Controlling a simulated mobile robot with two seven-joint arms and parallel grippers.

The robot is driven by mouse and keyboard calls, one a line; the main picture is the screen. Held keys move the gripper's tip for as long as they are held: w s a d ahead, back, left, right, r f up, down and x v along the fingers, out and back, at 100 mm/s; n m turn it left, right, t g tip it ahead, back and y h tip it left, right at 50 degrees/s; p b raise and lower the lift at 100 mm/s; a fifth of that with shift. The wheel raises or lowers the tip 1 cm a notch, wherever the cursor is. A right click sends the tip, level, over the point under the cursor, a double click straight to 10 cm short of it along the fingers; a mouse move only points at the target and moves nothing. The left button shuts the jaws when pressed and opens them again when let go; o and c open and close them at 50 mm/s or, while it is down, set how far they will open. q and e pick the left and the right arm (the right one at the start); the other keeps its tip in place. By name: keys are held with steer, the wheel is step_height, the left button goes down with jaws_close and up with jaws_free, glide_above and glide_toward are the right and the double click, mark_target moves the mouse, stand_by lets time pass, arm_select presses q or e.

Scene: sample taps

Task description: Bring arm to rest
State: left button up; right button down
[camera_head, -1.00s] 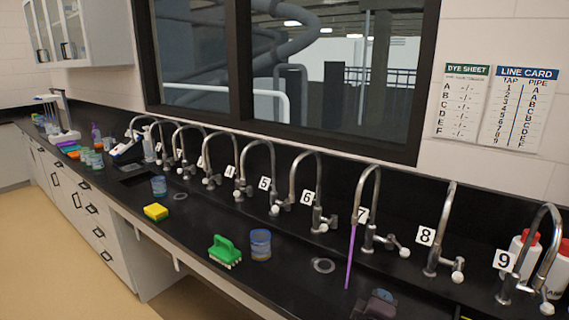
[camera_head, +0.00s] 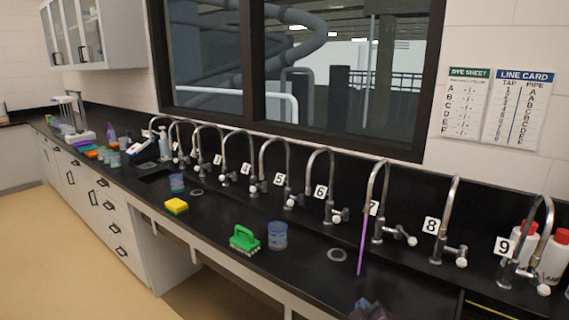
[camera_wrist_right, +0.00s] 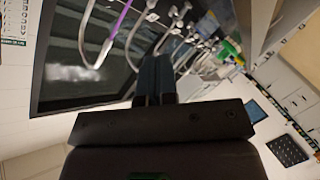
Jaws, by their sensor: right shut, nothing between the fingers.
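My right gripper (camera_head: 370,309) shows only as a small dark piece at the bottom edge of the head view, low at the counter's front side below tap 7. In the right wrist view its two dark fingers (camera_wrist_right: 155,65) lie together, shut and empty. Tap 7 (camera_head: 378,190) has a thin purple stream (camera_head: 362,245) running down from its spout; the stream also shows in the wrist view (camera_wrist_right: 120,20). My left gripper is not in view.
Numbered taps line the back of the black counter (camera_head: 315,285). A green brush (camera_head: 244,240), a blue-tinted beaker (camera_head: 278,236) and a yellow sponge (camera_head: 176,205) stand on it. White bottles with red caps (camera_head: 553,258) are at the right.

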steer(key=s+d+f+m+g, duration=0.1)
steer(key=s+d+f+m, duration=0.3)
steer(key=s+f, duration=0.4)
steer(key=s+d+f+m+g, duration=0.2)
steer(key=s+d+f+m, duration=0.2)
steer(key=s, duration=1.2)
step_height(320, 180, down, 4)
steer(key=shift+s+d+f+g+y, duration=0.2)
steer(key=shift+s+d+g+y, duration=0.15)
steer(key=shift+d, duration=0.6)
